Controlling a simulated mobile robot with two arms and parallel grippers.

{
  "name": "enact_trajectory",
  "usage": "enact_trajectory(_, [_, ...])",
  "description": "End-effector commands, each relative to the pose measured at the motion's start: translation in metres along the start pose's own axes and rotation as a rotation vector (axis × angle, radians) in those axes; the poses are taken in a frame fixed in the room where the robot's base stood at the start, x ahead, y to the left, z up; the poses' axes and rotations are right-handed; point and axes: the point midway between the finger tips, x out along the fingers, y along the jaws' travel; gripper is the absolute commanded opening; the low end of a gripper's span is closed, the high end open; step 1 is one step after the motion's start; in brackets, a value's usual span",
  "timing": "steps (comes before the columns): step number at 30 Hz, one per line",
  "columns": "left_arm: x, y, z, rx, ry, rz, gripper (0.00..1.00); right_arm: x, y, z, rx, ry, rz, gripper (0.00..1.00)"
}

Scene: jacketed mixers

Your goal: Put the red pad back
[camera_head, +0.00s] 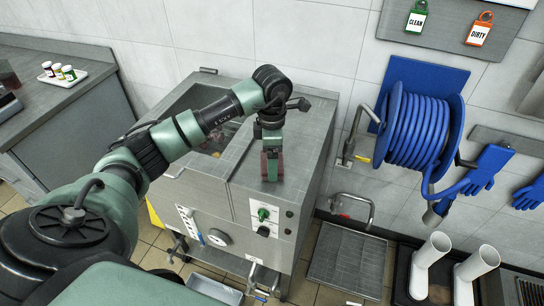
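A small dark-red piece (264,167), which looks like the red pad, shows at the tip of my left gripper (272,164), over the flat steel top of the jacketed mixer (248,181). The gripper points down, and its fingers overlap the red piece. I cannot tell whether they are closed on it or whether it touches the steel. My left arm comes in from the left and crosses over the mixer's open hatch, hiding part of it. My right gripper is not in view.
White boots (476,263) and a floor grate (348,259) lie right. A counter (72,105) stands left.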

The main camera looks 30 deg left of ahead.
Motion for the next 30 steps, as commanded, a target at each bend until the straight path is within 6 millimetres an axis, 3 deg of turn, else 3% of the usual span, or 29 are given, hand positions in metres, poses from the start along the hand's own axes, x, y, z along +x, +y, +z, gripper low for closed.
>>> enact_trajectory(4, [0.005,0.0,0.0,0.0,0.0,0.001,0.52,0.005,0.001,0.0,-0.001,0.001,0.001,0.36])
enact_trajectory(5, [0.003,0.0,0.0,0.0,-0.001,0.001,0.98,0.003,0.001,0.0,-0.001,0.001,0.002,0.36])
enact_trajectory(6, [0.003,0.0,0.0,0.0,-0.001,0.001,1.0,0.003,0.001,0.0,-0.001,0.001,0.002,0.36])
enact_trajectory(15, [-0.003,0.0,0.0,0.0,-0.001,0.0,1.0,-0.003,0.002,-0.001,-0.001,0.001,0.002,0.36])
enact_trajectory(17, [-0.007,0.001,0.001,0.001,-0.003,0.004,1.0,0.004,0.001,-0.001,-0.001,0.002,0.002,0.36])
enact_trajectory(30, [-0.098,0.001,0.001,0.001,-0.003,0.005,1.0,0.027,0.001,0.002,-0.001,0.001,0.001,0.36])
